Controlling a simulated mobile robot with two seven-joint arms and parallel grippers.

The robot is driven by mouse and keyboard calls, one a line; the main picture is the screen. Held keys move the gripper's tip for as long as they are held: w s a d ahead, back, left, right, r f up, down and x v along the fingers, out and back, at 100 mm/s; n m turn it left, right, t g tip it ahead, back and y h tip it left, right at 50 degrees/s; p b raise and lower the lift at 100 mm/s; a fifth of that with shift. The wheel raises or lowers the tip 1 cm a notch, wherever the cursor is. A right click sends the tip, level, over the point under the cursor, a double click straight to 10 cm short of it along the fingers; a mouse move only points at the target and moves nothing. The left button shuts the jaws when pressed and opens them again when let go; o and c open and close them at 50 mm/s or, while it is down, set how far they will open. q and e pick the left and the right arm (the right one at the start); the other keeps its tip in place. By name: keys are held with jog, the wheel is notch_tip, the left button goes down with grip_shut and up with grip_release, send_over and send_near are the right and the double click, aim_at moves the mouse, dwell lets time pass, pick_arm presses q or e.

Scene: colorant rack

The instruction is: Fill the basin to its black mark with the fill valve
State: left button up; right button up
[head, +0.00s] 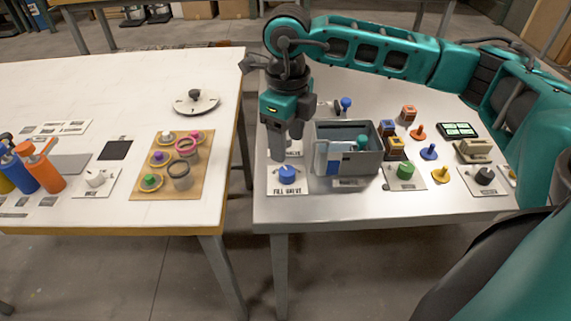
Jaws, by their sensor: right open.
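The fill valve (287,174) is a blue knob on a white plate labelled FILL VALVE, at the front left of the grey table. The basin (364,166) is a grey open box just right of the valve. Something white and blue stands at its left front, and a teal item shows at its back right. I cannot make out a black mark or the water level. My right gripper (286,152) points down over the valve, open, with its fingertips just above or beside the knob; contact cannot be told. My left gripper is out of view.
Right of the basin stand a green knob (405,171), several coloured pegs and small boxes, and a black-knobbed plate (484,176). A blue-topped valve (345,103) stands behind the basin. A white table (110,75) with bottles and a wooden board is at left, across a gap.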

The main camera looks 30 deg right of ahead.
aim_at(286, 170)
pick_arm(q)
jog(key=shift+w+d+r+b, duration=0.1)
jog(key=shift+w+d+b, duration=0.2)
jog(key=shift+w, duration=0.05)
pick_arm(e)
notch_tip(286, 170, down, 8)
jog(key=shift+r, duration=0.15)
jog(key=shift+c, duration=0.2)
jog(key=c, duration=1)
jog(key=shift+n+b, duration=0.5)
jog(key=shift+n, duration=0.8)
jog(key=shift+n+b, duration=0.5)
jog(key=shift+n, duration=0.3)
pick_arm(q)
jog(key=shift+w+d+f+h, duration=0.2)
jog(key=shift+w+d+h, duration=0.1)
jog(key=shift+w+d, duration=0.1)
pick_arm(e)
jog(key=shift+w, duration=0.1)
